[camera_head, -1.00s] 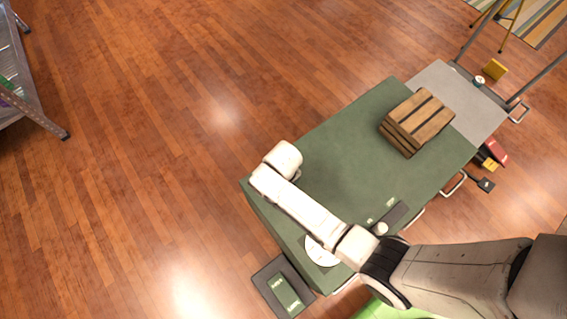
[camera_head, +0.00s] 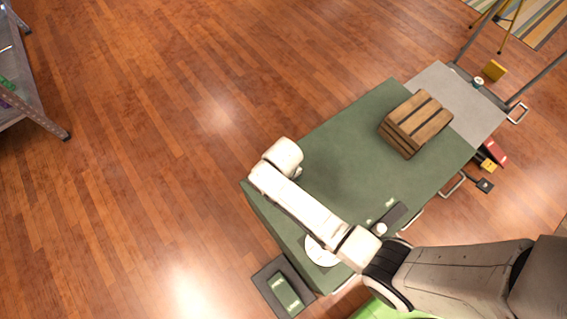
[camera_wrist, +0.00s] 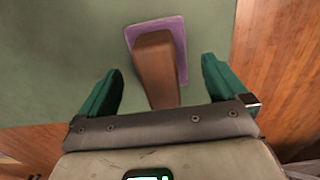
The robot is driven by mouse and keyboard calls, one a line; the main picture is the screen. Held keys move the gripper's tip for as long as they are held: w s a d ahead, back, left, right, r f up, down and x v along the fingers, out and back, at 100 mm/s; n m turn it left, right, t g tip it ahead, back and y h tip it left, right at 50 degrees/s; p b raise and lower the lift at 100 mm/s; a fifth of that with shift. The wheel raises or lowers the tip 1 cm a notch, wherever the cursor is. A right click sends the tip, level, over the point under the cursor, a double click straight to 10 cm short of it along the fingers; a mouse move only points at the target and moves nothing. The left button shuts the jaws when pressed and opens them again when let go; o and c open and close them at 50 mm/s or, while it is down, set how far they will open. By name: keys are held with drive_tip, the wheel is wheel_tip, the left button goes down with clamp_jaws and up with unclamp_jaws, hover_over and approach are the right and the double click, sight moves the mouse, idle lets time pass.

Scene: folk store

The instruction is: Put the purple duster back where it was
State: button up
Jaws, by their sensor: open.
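The purple duster (camera_wrist: 177,32) lies on the green tabletop (camera_wrist: 60,60) in the wrist view. It has a flat purple pad under a brown block-like handle (camera_wrist: 156,68). My gripper (camera_wrist: 161,68) is open, with one green finger on each side of the handle and a visible gap at both sides. How far the fingertips are above the tabletop is hard to tell. In the head view my gripper is hidden beneath the end of my arm, over the near-left end of the green bench (camera_head: 345,160), and the duster is hidden there too.
A wooden crate (camera_head: 416,122) stands on the bench's right part. A metal shelf (camera_head: 25,85) with small green and purple things stands at the far left. A dark tray (camera_head: 283,290) sits beside the bench's lower end. Wide wooden floor lies clear between.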

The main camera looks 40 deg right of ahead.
wheel_tip(320, 180, up, 10)
drive_tip(key=shift+f+p, duration=0.25)
drive_tip(key=shift+p, duration=0.9)
drive_tip(key=s+d+r, duration=0.4)
drive_tip(key=s+r, duration=0.1)
drive_tip(key=s, duration=0.3)
drive_tip(key=s+d+r+t, duration=0.1)
drive_tip(key=s+d+r, duration=0.3)
drive_tip(key=s, duration=0.4)
drive_tip(key=shift+s+r, duration=0.25)
drive_tip(key=shift+r, duration=0.6)
drive_tip(key=shift+a, duration=0.1)
